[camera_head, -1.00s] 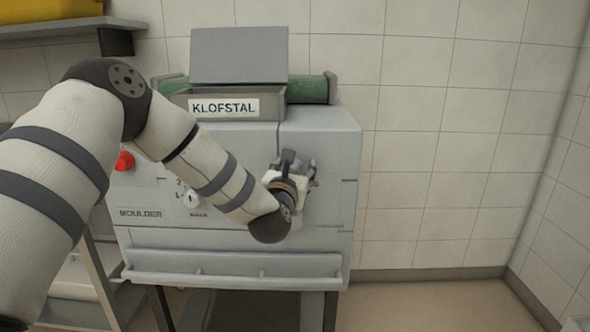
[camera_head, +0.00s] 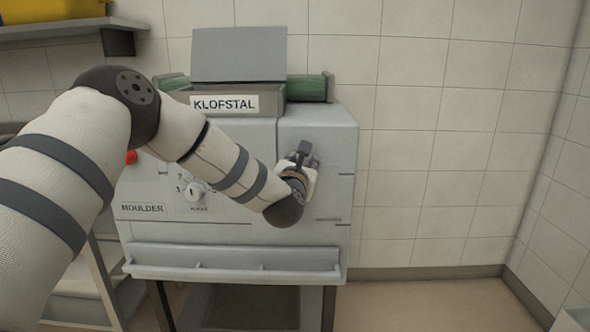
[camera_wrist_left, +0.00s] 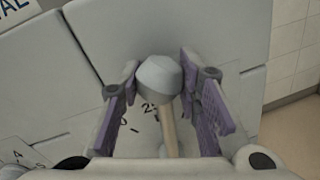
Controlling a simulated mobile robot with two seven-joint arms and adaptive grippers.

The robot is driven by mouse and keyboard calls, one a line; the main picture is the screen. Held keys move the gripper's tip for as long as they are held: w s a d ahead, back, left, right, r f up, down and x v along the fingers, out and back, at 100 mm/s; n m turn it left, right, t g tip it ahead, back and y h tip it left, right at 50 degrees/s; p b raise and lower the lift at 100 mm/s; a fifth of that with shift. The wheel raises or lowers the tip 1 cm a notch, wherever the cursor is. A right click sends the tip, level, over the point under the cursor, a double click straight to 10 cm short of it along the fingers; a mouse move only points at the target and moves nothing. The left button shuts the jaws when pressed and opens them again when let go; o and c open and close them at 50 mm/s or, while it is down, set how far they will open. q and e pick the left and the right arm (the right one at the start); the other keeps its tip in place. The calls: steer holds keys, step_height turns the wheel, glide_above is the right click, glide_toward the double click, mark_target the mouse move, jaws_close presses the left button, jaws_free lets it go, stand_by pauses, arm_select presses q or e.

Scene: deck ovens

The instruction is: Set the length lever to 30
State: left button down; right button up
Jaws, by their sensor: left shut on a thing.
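The length lever shows in the left wrist view as a pale grey faceted knob (camera_wrist_left: 158,77) on a beige stem. A scale with dark figures, among them a "2", is partly visible behind it. My left gripper (camera_wrist_left: 157,82) has its purple-padded fingers on both sides of the knob and is shut on it. In the head view my left gripper (camera_head: 303,166) is at the right part of the front of the grey moulder (camera_head: 240,230), and it hides the lever there. The scale figure at the lever cannot be read. My right gripper is not in view.
A dial (camera_head: 193,192) with figures and a red button (camera_head: 131,157) are on the moulder front, left of my gripper. A tray ledge (camera_head: 235,262) runs along its lower front. A tiled wall (camera_head: 440,150) stands behind, with free floor at the right.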

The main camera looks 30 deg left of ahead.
arm_select(q)
steer(key=shift+w+d+f+m, duration=0.25)
steer(key=shift+d+m, duration=0.15)
steer(key=shift+d, duration=0.05)
steer(key=shift+w+d+m, duration=0.15)
steer(key=shift+d+m, duration=0.15)
steer(key=shift+d, duration=0.05)
steer(key=shift+w+d+f+m+g, duration=0.15)
steer(key=shift+w+d+f+m, duration=0.25)
steer(key=shift+d+m, duration=0.3)
steer(key=shift+w+d+f+m+g, duration=0.15)
steer(key=shift+w+d+f+m, duration=0.15)
steer(key=shift+w+d+m, duration=0.3)
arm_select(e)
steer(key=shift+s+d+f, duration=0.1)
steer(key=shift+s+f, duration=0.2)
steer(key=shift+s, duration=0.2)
arm_select(q)
steer(key=shift+s, duration=0.1)
steer(key=c, duration=1.2)
jaws_free()
steer(key=shift+d, duration=0.1)
steer(key=shift+o, duration=0.2)
glide_toward(324, 165)
steer(key=v, duration=0.5)
steer(key=shift+s+d+r, duration=0.15)
steer(key=shift+s+d, duration=0.1)
steer(key=shift+s, duration=0.05)
